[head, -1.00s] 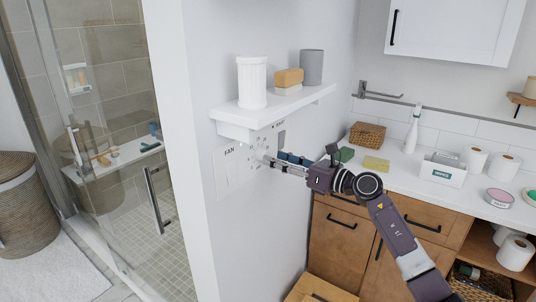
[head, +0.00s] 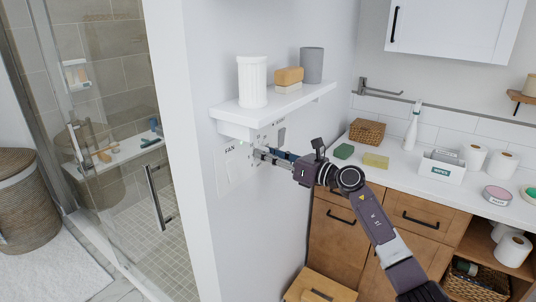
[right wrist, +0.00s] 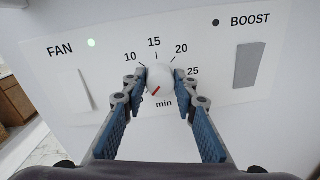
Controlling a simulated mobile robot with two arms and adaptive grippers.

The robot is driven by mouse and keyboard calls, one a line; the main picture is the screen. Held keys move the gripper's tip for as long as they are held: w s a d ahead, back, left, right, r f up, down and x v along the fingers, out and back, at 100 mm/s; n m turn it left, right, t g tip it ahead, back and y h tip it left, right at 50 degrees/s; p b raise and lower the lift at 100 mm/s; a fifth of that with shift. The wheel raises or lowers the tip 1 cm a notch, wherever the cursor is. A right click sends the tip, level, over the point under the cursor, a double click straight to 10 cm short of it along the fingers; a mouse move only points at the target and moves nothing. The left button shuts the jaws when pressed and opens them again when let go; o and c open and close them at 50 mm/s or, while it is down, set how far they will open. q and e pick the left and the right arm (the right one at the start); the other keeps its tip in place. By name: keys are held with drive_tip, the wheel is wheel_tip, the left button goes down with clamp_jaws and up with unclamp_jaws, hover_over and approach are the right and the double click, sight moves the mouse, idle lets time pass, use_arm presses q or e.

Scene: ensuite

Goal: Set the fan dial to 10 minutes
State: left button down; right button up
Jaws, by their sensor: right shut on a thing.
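The fan dial (right wrist: 159,79) is a round white knob on a white panel (right wrist: 90,60), in the middle of the right wrist view. Its red line points down and left, away from the 10 mark, which sits at the upper left. The marks 15, 20 and 25 run over the top to the right, with "min" below. My right gripper (right wrist: 159,84) is shut on the dial, one blue-padded finger on each side. In the head view the right gripper (head: 259,154) reaches the wall panel (head: 225,173) and hides most of the dial. My left gripper is not in view.
A lit green light (right wrist: 91,43) and a FAN rocker switch (right wrist: 82,90) are left of the dial; a grey BOOST switch (right wrist: 248,65) is right. A shelf (head: 275,107) with a cup, soap and tumbler overhangs the panel. A counter (head: 435,190) lies to the right.

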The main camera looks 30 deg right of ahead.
drive_tip(key=shift+c, duration=0.4)
drive_tip(key=shift+d+m+g+p, duration=0.15)
drive_tip(key=shift+m+g+p, duration=0.15)
drive_tip(key=shift+m+p, duration=7.15)
drive_tip(key=m+b, duration=0.2)
drive_tip(key=shift+f+m, duration=0.1)
drive_tip(key=shift+m, duration=0.25)
drive_tip(key=o, duration=1.2)
drive_tip(key=shift+c, duration=0.2)
